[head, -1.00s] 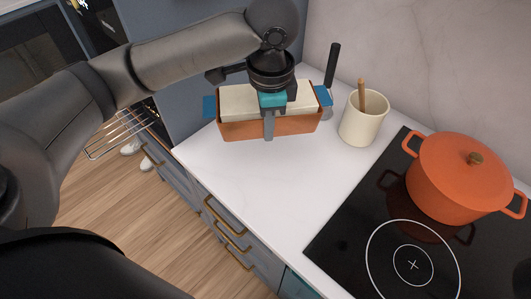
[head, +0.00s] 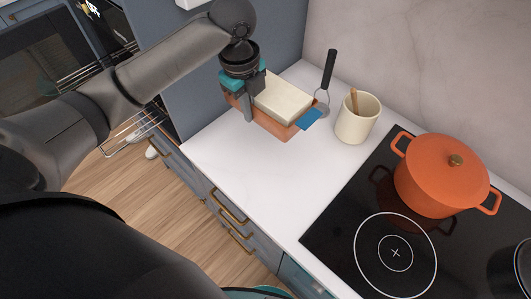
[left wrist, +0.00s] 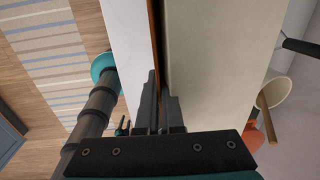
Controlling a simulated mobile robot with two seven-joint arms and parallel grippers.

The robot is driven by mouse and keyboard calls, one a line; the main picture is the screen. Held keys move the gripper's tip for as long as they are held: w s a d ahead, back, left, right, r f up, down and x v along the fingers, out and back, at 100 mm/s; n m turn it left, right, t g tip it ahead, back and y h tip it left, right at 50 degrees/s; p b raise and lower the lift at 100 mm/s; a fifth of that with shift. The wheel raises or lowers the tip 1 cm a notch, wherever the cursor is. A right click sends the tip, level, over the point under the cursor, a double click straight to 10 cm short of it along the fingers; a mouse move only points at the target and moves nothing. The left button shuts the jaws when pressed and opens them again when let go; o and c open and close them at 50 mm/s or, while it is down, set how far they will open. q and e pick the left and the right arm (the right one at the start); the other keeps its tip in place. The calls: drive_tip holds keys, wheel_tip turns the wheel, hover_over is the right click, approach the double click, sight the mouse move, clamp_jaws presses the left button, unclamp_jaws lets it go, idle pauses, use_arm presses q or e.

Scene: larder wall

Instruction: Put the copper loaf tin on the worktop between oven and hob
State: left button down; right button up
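The copper loaf tin (head: 270,124), with a cream filling or top and a blue grip (head: 310,119) at its right end, is over the back of the white worktop (head: 235,165), left of the hob. I cannot tell whether it touches the surface. My left gripper (head: 248,115) is shut on the tin's near long wall and hides its left part. In the left wrist view, the fingers (left wrist: 160,115) straddle the thin copper edge (left wrist: 156,40) beside the cream top (left wrist: 215,60). My right gripper is not in view.
A cream crock (head: 357,120) with a wooden utensil and a black-handled tool (head: 329,70) stand right of the tin. An orange pot (head: 440,178) sits on the black hob (head: 345,230). A tall blue-grey panel (head: 195,85) is at left. The front worktop is clear.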

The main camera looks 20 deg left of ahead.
use_arm(q)
drive_tip(key=b, duration=0.1)
hover_over(254, 165)
wheel_tip(254, 165, down, 16)
drive_tip(key=shift+s+r, duration=0.1)
drive_tip(key=shift+r, duration=0.15)
drive_tip(key=shift+f+b, duration=0.5)
drive_tip(key=shift+f, duration=1.7)
drive_tip(key=c, duration=1.5)
unclamp_jaws()
drive_tip(key=shift+s+f, duration=0.1)
drive_tip(key=shift+f, duration=0.15)
drive_tip(key=o, duration=0.4)
drive_tip(key=shift+o, duration=0.2)
drive_tip(key=shift+r, duration=0.1)
